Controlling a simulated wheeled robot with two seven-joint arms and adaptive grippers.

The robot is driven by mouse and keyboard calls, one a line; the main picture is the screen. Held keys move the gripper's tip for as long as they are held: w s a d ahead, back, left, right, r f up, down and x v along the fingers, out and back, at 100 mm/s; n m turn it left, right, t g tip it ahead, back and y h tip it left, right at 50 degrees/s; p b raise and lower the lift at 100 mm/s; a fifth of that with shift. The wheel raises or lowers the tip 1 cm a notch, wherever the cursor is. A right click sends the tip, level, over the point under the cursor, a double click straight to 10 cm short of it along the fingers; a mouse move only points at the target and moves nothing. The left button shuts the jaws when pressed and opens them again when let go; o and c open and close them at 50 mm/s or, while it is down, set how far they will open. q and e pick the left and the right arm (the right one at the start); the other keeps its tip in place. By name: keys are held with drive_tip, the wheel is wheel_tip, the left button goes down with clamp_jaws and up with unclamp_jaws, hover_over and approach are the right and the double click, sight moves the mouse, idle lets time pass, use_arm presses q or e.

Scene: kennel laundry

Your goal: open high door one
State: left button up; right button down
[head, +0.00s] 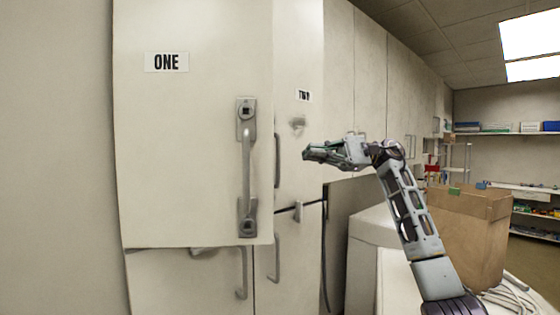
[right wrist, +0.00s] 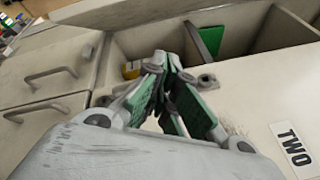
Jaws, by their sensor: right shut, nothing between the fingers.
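High door one (head: 190,120), a cream panel labelled ONE, stands away from the cabinet at the left of the head view. Its bottom edge overlaps the lower doors. Its grey vertical handle (head: 246,165) is near its right edge. In the right wrist view an open compartment (right wrist: 130,48) beside the TWO label (right wrist: 294,150) shows a green item and a yellow item inside. My right gripper (head: 308,153) is shut and empty in front of door two, right of door one and apart from its handle; its green-padded fingers also show in the wrist view (right wrist: 172,82). My left gripper is out of view.
Door two (head: 305,60) is right of door one. Lower doors with bar handles (head: 242,272) are below. A cardboard box (head: 470,230) stands on a pale surface at right, beside my right arm. Shelves line the far wall.

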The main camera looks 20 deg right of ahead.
drive_tip(key=shift+s+f+n+g+h, duration=0.1)
drive_tip(key=shift+s+f+n+g, duration=0.1)
drive_tip(key=shift+n, duration=0.85)
drive_tip(key=shift+s+f+n+g+h, duration=0.1)
drive_tip(key=shift+s+f+n+g, duration=0.05)
drive_tip(key=shift+n, duration=0.95)
drive_tip(key=shift+s+f+n+g+h, duration=0.1)
drive_tip(key=shift+s+f+n+g, duration=0.1)
drive_tip(key=shift+n, duration=0.85)
drive_tip(key=shift+a, duration=0.15)
drive_tip(key=a+p, duration=0.2)
drive_tip(key=a, duration=0.8)
drive_tip(key=shift+s, duration=0.1)
drive_tip(key=shift+s+a+p, duration=0.2)
drive_tip(key=shift+s+p, duration=0.05)
drive_tip(key=shift+s, duration=0.65)
drive_tip(key=shift+s+a+p, duration=0.2)
drive_tip(key=shift+s+p, duration=0.05)
drive_tip(key=shift+s, duration=0.65)
drive_tip(key=shift+s+t, duration=0.1)
drive_tip(key=shift+t, duration=0.15)
